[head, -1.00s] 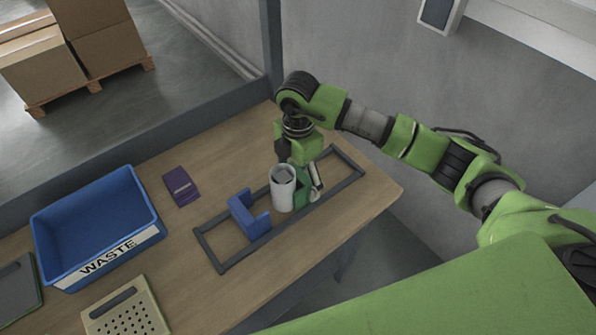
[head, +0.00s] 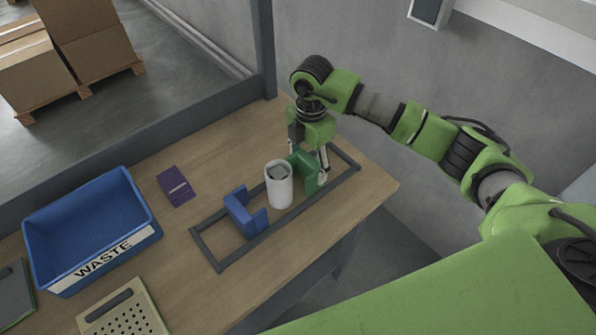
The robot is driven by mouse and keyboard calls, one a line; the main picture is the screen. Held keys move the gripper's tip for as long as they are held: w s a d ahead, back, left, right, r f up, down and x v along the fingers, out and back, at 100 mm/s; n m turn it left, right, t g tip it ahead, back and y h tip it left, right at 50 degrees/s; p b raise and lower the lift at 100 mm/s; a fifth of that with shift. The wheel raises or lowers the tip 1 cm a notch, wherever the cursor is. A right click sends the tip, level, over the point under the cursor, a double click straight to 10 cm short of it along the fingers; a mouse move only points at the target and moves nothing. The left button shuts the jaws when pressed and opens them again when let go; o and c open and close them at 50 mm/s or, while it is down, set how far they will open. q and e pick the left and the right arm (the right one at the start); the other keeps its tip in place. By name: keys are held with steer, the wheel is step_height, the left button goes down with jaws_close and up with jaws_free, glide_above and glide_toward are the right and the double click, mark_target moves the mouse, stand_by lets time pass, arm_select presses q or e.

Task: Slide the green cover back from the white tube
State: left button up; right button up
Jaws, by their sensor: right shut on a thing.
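The white tube (head: 279,187) stands upright inside a dark rectangular frame (head: 213,262) on the wooden table. The green cover (head: 307,174) stands just to the right of the tube, with its left part close beside the tube; I cannot tell whether they touch. My right gripper (head: 318,163) comes down from above and is shut on the green cover; its fingers are partly hidden behind the cover. A blue cover (head: 240,217) of similar shape stands to the left of the tube, apart from it. My left gripper is not in view.
A blue bin (head: 88,273) marked WASTE stands at the left. A purple packet (head: 176,186) lies behind the frame. A beige perforated box (head: 125,315) is at the front left. The frame's right end and the table's right corner are clear.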

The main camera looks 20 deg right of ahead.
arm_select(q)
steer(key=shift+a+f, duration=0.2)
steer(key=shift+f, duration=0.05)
arm_select(e)
steer(key=shift+w+d, duration=0.2)
steer(key=shift+d, duration=0.3)
steer(key=shift+w+d, duration=0.2)
steer(key=shift+d, duration=0.3)
steer(key=o, duration=1.3)
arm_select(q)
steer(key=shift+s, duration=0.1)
arm_select(e)
steer(key=shift+r, duration=0.1)
step_height(320, 180, up, 12)
